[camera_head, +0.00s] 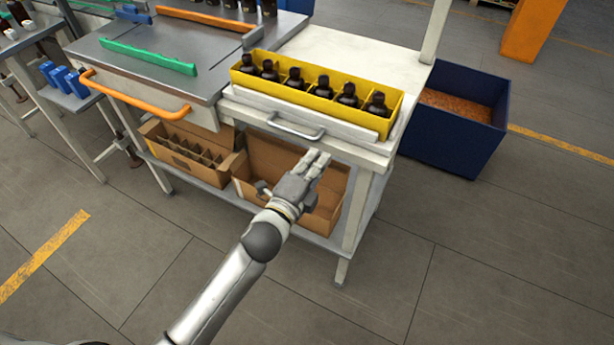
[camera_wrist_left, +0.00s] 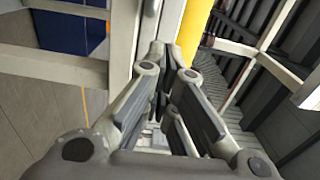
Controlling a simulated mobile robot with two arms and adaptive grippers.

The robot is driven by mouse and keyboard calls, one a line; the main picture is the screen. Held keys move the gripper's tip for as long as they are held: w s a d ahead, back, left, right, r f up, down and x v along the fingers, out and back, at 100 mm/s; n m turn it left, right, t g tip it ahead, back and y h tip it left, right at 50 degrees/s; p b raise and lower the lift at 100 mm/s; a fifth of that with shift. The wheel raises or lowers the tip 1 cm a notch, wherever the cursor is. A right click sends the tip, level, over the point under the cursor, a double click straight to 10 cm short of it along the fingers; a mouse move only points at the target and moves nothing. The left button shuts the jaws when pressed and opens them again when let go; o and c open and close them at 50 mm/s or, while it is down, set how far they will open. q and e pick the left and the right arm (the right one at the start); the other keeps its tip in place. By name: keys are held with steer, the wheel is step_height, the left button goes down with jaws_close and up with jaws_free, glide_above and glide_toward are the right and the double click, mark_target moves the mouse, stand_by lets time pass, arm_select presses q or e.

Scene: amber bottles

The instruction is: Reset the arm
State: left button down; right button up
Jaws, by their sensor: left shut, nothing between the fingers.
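My left arm (camera_head: 225,285) reaches in from the bottom of the head view. Its gripper (camera_head: 316,160) is in front of the workbench, just below the drawer handle in the picture, and looks clear of the bench. In the left wrist view the gripper's fingers (camera_wrist_left: 172,62) come together with nothing between them. The gripper is shut and empty. My right gripper is not in view.
A yellow crate (camera_head: 318,101) with several dark bottles stands on the white bench top (camera_head: 385,60). A metal handle (camera_head: 295,128) sticks out below it. Cardboard boxes (camera_head: 190,160) lie on the lower shelf. A blue bin (camera_head: 455,135) stands right. The front floor is clear.

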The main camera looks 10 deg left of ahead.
arm_select(q)
steer(key=shift+v, duration=2.45)
steer(key=s+a+f+n+g+y, duration=0.1)
steer(key=a+f+n+g, duration=0.15)
steer(key=f, duration=0.85)
steer(key=s+a+f+n+g+y, duration=0.2)
steer(key=f+n, duration=0.1)
steer(key=f, duration=0.8)
steer(key=s+a+f+n+g+y, duration=0.1)
steer(key=s+a+f+n+g, duration=0.15)
steer(key=s+f, duration=0.4)
steer(key=s+a+f+n+g+y, duration=0.1)
steer(key=s+a+f+n, duration=0.2)
steer(key=f, duration=0.7)
steer(key=s+a+f+n+g, duration=0.2)
steer(key=s+f, duration=0.3)
steer(key=s, duration=0.5)
steer(key=s+a+f+n+g, duration=0.2)
steer(key=s+f, duration=0.4)
steer(key=s, duration=0.5)
steer(key=s+a+f+n+g+y, duration=0.1)
steer(key=s+f+n+g, duration=0.3)
steer(key=s, duration=0.6)
steer(key=shift+s+a+f+n+b, duration=0.2)
steer(key=shift+a+f+n+b, duration=0.15)
steer(key=shift+a+f, duration=0.55)
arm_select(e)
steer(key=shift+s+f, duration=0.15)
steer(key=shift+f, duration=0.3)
